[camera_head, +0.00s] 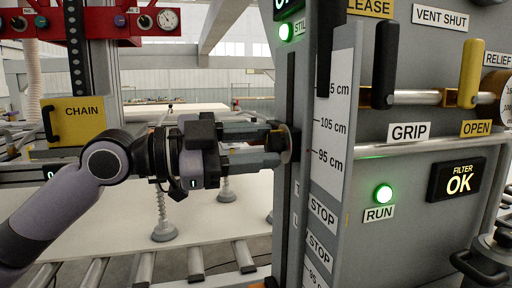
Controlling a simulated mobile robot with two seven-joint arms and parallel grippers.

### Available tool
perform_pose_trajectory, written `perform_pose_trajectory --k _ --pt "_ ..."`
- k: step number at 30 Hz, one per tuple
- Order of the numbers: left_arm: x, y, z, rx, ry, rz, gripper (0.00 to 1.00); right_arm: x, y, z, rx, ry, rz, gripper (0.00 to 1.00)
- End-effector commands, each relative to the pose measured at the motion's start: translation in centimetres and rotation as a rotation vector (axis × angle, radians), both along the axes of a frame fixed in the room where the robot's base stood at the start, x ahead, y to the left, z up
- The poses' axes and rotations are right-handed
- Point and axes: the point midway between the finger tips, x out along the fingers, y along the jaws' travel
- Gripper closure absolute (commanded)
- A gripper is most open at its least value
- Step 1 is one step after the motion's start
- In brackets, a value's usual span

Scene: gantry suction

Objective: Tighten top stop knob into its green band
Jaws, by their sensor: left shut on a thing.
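My left gripper (276,147) reaches in from the left, its two fingers level and pointing right. It is shut on a dark round knob (293,142) at the side of the grey upright post. The fingers hide most of the knob, and I see no green band around it. A white scale (331,125) with 105 cm and 95 cm marks stands just right of the knob. A STOP label (322,213) is below and to the right of it, with another STOP label lower down. My right gripper is not in view.
A grey panel at the right carries a black handle (385,65), a yellow handle (470,73), a lit green RUN lamp (383,194) and a FILTER OK display (457,179). Suction cups (164,232) hang over a pale sheet and rollers behind my arm. A yellow CHAIN box (74,120) stands left.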

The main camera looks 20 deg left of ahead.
Motion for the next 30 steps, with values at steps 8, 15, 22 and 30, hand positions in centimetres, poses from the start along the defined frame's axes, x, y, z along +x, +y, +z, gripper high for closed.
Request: perform_pose_trajectory --k 8,15,22,30 --pt "0.04 0.02 0.0 0.067 -0.099 0.0 0.89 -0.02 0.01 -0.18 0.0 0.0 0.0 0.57" --pt "0.03 0.03 0.04 0.085 -0.126 0.001 0.89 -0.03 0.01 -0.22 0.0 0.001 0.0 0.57" --pt "0.04 0.04 0.05 0.085 -0.127 0.001 0.89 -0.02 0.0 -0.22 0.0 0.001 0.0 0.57" --pt "0.03 0.03 0.05 0.085 -0.126 0.001 0.33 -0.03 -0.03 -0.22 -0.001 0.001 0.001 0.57"
